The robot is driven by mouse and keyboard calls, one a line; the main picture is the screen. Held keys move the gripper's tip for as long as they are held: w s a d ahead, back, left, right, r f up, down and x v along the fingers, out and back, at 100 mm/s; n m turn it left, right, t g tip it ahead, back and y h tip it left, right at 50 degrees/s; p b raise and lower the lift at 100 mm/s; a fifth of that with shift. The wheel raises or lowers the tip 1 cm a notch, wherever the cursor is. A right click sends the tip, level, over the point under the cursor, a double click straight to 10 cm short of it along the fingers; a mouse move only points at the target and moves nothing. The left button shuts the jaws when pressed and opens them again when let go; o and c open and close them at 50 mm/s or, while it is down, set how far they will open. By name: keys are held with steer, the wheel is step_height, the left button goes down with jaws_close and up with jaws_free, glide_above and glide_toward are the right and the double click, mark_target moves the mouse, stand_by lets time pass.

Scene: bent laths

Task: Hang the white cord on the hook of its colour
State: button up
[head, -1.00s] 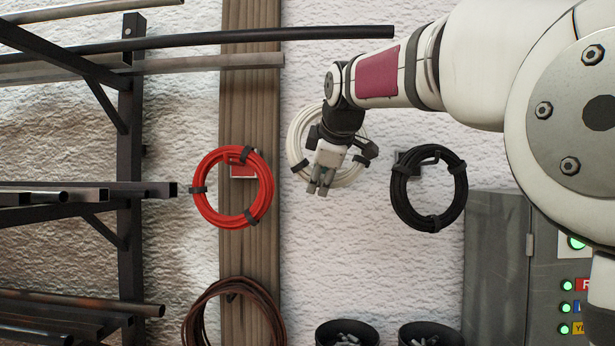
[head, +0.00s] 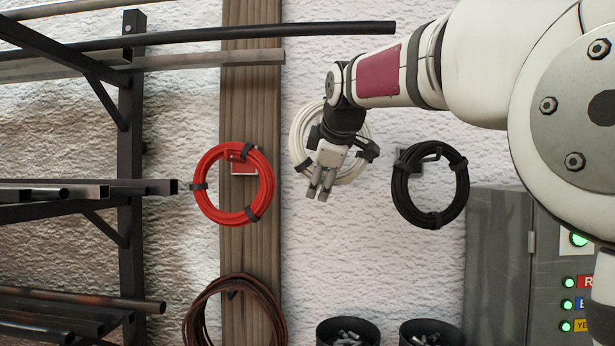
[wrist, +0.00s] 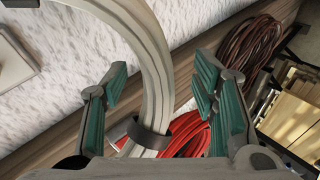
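The white cord (head: 298,140) is a round coil with dark ties, in front of the wall between the red and black coils in the head view. My gripper (head: 319,188) is in front of it, pointing down, and covers much of its middle. In the wrist view the cord (wrist: 157,60) runs between the two teal finger pads of my gripper (wrist: 160,88). The pads stand well apart, with clear gaps beside the cord, so the gripper is open. A white hook cannot be made out; what bears the coil is hidden.
The red coil (head: 203,190) hangs by a red holder on the wooden post (head: 250,110). The black coil (head: 461,190) hangs at right. A brown coil (head: 200,305) hangs low. Dark rack bars (head: 150,187) jut in from the left. Two dark bins (head: 347,331) stand below.

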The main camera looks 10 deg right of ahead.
steer(key=shift+s+r, duration=0.1)
steer(key=d+v, duration=0.1)
steer(key=v, duration=1.1)
steer(key=s+f+m+g, duration=0.2)
steer(key=s+f+m, duration=0.4)
steer(key=s+f, duration=0.8)
steer(key=s+a+f+m+g, duration=0.1)
steer(key=s+f+m+g, duration=0.2)
steer(key=s+f+m, duration=0.4)
steer(key=s+f, duration=0.3)
steer(key=f, duration=0.4)
steer(key=s+f, duration=0.4)
steer(key=f, duration=0.3)
steer(key=shift+f+m+y, duration=0.15)
steer(key=shift+m+y, duration=0.15)
steer(key=shift+a, duration=0.1)
steer(key=shift+c, duration=0.4)
